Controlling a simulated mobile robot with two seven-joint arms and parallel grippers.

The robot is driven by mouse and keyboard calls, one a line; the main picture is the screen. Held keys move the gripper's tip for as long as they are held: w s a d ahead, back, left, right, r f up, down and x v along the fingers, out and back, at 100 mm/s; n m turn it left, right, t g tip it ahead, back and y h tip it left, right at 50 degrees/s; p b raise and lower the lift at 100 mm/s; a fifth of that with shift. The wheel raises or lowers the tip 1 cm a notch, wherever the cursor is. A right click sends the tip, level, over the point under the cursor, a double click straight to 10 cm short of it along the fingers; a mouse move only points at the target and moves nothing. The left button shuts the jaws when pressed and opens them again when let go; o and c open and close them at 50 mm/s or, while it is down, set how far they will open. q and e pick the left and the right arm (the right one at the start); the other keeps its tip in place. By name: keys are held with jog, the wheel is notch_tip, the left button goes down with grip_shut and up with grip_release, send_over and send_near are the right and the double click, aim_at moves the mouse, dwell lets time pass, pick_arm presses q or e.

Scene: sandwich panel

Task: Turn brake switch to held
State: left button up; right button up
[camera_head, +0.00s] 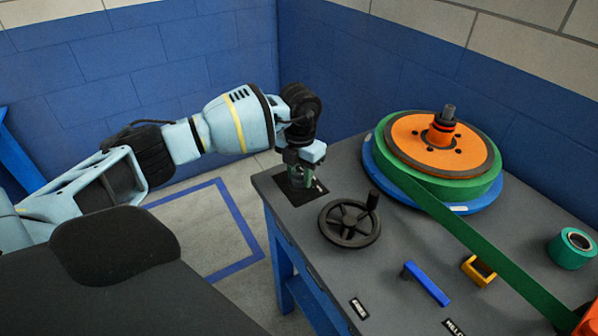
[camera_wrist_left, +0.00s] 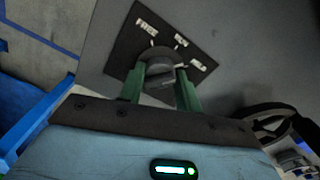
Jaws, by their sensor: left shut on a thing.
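The brake switch is a dark round knob (camera_wrist_left: 158,68) on a black plate (camera_wrist_left: 200,66) with white labels FREE, RUN and HELD. In the left wrist view FREE is at the left, RUN in the middle and HELD at the right. My left gripper (camera_wrist_left: 160,84) has its green fingers on either side of the knob and is shut on it. In the head view the plate (camera_head: 316,192) lies at the bench's near left corner, and my left gripper (camera_head: 300,177) comes down over it, hiding the knob. I cannot tell which label the knob points at. My right gripper is out of view.
A black handwheel (camera_head: 350,223) with an upright handle stands close right of the plate. Behind it is a large spool with an orange disc (camera_head: 412,142) and a green band (camera_head: 480,243). A blue bar (camera_head: 427,284), yellow bracket (camera_head: 478,270) and green roll (camera_head: 571,249) are farther right.

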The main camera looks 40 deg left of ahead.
aim_at(300, 174)
pick_arm(q)
jog(key=shift+m, duration=0.8)
jog(key=o, duration=1)
jog(key=shift+c, duration=0.2)
jog(key=shift+r, duration=3.9)
